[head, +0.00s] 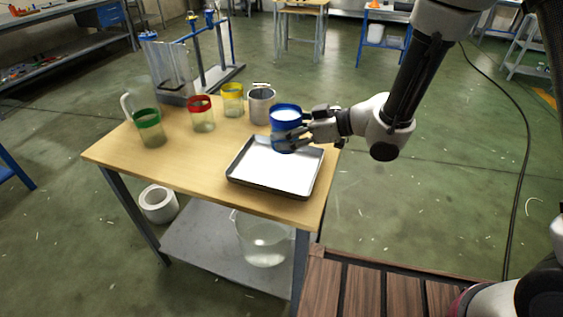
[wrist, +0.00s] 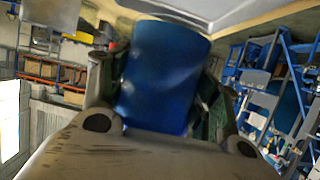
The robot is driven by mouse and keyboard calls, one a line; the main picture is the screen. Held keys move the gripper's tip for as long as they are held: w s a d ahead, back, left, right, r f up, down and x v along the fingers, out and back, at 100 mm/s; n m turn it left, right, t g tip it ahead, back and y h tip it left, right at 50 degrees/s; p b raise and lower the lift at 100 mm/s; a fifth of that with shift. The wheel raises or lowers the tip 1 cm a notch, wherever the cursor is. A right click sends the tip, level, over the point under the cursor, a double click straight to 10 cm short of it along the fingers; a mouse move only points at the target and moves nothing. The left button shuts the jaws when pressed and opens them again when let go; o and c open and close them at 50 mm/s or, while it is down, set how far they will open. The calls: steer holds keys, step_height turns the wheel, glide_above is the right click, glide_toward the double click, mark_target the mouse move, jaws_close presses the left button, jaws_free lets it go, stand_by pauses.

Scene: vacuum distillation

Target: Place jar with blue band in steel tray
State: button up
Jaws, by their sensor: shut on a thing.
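The jar with the blue band (head: 286,115) is at the back edge of the steel tray (head: 232,180), upright in the head view. Its lower part overlaps the tray's white inside; I cannot tell whether its base touches the tray. My gripper (head: 288,137) reaches in from the right and is shut on the jar. In the wrist view the jar (wrist: 160,75) fills the space between my two fingers, and its blue side hides what is behind it.
On the wooden table (head: 185,165) stand a green-banded jar (head: 150,128), a red-banded jar (head: 203,115), a yellow-banded jar (head: 232,98) and a grey metal cup (head: 261,104) close to the held jar. A clear container (head: 263,240) sits on the lower shelf. The table's front left is clear.

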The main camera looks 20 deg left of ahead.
step_height(320, 180, down, 8)
stand_by(0.4)
steer(key=shift+f, duration=0.1)
steer(key=o, duration=1.6)
steer(key=shift+f, duration=0.1)
